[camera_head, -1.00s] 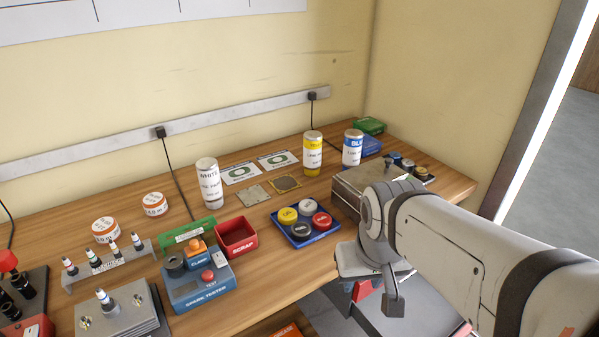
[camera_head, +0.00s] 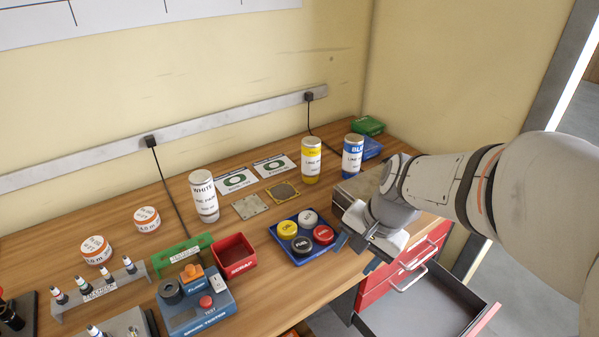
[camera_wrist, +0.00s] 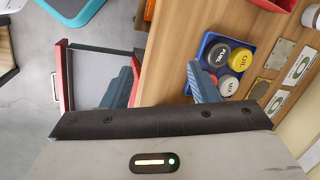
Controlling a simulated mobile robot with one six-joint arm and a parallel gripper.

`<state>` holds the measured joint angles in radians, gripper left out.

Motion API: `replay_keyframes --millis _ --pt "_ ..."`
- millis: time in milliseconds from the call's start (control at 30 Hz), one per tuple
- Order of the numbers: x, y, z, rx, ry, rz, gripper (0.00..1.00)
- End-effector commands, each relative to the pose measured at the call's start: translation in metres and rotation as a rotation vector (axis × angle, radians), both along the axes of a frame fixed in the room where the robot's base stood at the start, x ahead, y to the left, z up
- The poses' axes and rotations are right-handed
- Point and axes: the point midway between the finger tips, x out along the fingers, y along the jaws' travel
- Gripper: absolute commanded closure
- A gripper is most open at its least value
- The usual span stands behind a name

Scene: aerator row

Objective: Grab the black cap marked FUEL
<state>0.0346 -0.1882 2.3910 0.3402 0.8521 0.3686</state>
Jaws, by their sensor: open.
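The black cap marked FUEL (camera_head: 302,246) lies at the front of a blue tray (camera_head: 293,262) on the bench. It shares the tray with a yellow OIL cap (camera_head: 287,230), a pale cap (camera_head: 308,218) and a red cap (camera_head: 323,235). In the wrist view the FUEL cap (camera_wrist: 220,54) is beside the OIL cap (camera_wrist: 241,59) and the MIX cap (camera_wrist: 228,86). My gripper (camera_head: 356,254) is open and empty, right of the tray near the bench's front edge. In the wrist view one finger of my gripper (camera_wrist: 163,86) overlaps the tray's edge.
An open drawer (camera_head: 425,305) juts out below my gripper. A red SCRAP bin (camera_head: 236,254) and a blue spark tester (camera_head: 197,303) stand left of the tray. Yellow (camera_head: 311,160) and blue (camera_head: 353,157) paint cans stand behind it.

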Motion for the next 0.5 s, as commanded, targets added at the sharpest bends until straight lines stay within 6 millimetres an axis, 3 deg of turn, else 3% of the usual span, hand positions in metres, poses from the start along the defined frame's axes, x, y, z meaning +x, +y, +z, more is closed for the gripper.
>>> replay_keyframes --millis 200,400,500 --pt "0.063 0.034 -0.011 0.244 0.241 -0.55 0.46" --pt "0.101 0.048 -0.03 0.364 0.403 -0.903 0.46" --pt "0.109 0.051 -0.036 0.391 0.447 -0.991 0.46"
